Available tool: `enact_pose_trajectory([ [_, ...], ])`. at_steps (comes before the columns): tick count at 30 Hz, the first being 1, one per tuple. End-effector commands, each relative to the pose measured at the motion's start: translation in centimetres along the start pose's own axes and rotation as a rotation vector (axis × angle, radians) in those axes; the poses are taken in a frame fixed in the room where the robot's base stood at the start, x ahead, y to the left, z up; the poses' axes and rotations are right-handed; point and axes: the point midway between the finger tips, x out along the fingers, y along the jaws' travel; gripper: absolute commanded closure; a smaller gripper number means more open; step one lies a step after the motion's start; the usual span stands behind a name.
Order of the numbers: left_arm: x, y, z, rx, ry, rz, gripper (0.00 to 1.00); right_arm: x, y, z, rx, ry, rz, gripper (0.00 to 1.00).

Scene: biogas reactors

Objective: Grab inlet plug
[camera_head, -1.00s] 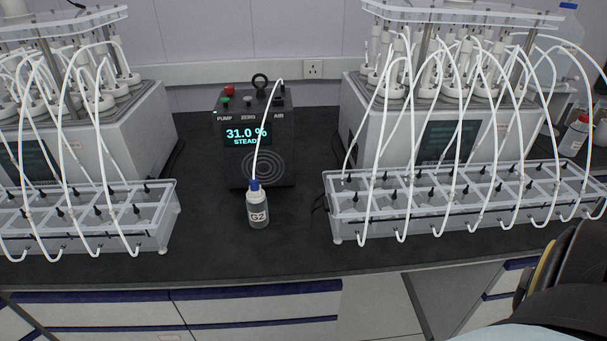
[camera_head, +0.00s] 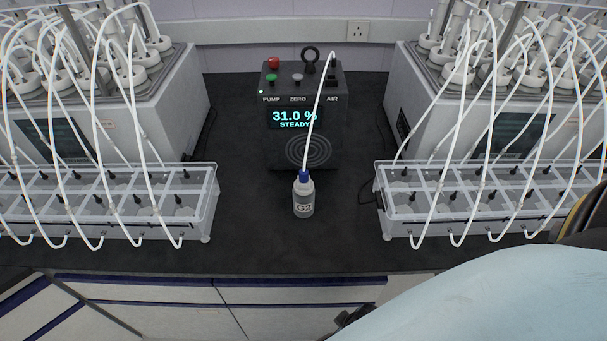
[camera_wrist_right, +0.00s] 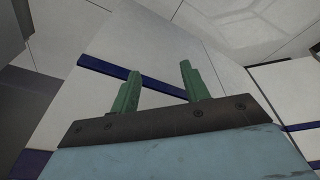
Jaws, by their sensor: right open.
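The black gas analyser (camera_head: 345,95) stands mid-bench, its display reading 31.0 % STEADY. A white tube (camera_head: 316,105) runs from its top right, above the AIR label, down to the blue cap (camera_head: 304,176) of a clear bottle (camera_head: 303,200) marked G2. The bottle stands upright in front of the analyser. The inlet plug seems to be at the tube's upper end (camera_head: 331,56); it is too small to make out clearly. My right gripper (camera_wrist_right: 157,72) is open and empty, its green fingers facing cabinet fronts below the bench. My left gripper is not in view.
Clear racks with tubes stand left (camera_head: 120,228) and right (camera_head: 480,222) of the bottle, before grey reactor units (camera_head: 180,110). The bare dark bench (camera_head: 290,250) is free around the bottle. White cabinets (camera_head: 150,300) lie below the front edge.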

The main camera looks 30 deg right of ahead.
Motion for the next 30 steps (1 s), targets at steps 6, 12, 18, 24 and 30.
enact_pose_trajectory([
  [6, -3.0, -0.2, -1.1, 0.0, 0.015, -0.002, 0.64, -11.9, 1.2, -6.7, 0.013, 0.082, 0.016, 0.54],
  [12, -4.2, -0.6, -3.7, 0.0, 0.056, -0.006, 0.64, -19.1, 1.6, -9.2, 0.018, 0.123, 0.024, 0.54],
  [18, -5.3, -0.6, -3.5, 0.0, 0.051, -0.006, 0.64, -25.1, 1.9, -10.6, 0.019, 0.162, 0.031, 0.54],
  [24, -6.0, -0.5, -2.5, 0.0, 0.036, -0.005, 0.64, -28.9, 4.4, -13.1, 0.022, 0.32, 0.068, 0.54],
  [30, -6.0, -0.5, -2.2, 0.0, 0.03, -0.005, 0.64, -28.6, 7.0, -15.7, 0.024, 0.491, 0.074, 0.54],
])
